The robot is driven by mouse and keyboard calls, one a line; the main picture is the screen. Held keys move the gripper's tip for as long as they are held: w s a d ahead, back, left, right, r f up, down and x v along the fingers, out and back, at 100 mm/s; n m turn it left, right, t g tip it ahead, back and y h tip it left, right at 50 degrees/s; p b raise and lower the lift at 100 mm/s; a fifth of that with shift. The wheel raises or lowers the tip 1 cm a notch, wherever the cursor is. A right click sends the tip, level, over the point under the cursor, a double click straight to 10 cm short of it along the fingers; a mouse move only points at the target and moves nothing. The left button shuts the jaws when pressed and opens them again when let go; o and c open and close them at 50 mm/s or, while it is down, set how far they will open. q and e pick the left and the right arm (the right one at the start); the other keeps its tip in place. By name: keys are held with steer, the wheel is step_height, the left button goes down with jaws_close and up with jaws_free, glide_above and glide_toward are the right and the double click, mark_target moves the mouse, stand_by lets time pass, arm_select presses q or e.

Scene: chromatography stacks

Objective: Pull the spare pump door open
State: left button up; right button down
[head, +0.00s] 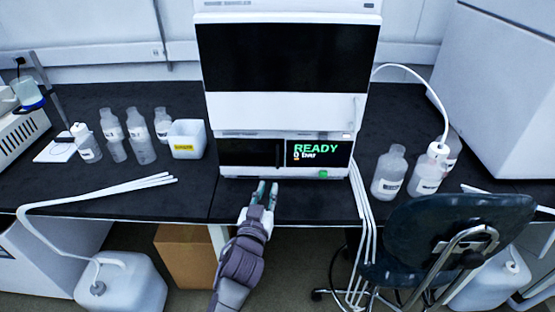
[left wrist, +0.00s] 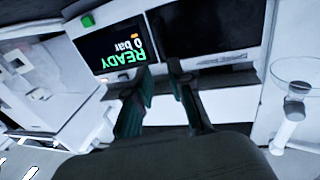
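The pump is the low white module at the bottom of the stack. Its dark door (head: 246,153) is on the left of its front and looks shut. A thin upright handle (head: 281,154) seems to run along the door's right edge, beside the display (head: 319,153) reading READY, 0 bar. My left gripper (head: 267,184) is open and empty, in front of and below the door, near the bench's front edge. In the left wrist view, turned over, the dark door (left wrist: 205,28) lies beyond my parted fingers (left wrist: 161,68), apart from them. My right gripper is not in view.
A larger white module with a dark front (head: 287,58) stands above the pump. Bottles (head: 140,137) and a white container (head: 187,139) stand left. More bottles (head: 388,172) and a chair (head: 448,238) are at right. White tubes (head: 362,205) hang right of the pump.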

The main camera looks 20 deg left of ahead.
mark_target(277, 161)
arm_select(q)
steer(key=w, duration=0.8)
steer(key=w+a, duration=0.1)
steer(key=w, duration=0.4)
steer(key=shift+a, duration=0.1)
jaws_close()
steer(key=shift+s, duration=0.1)
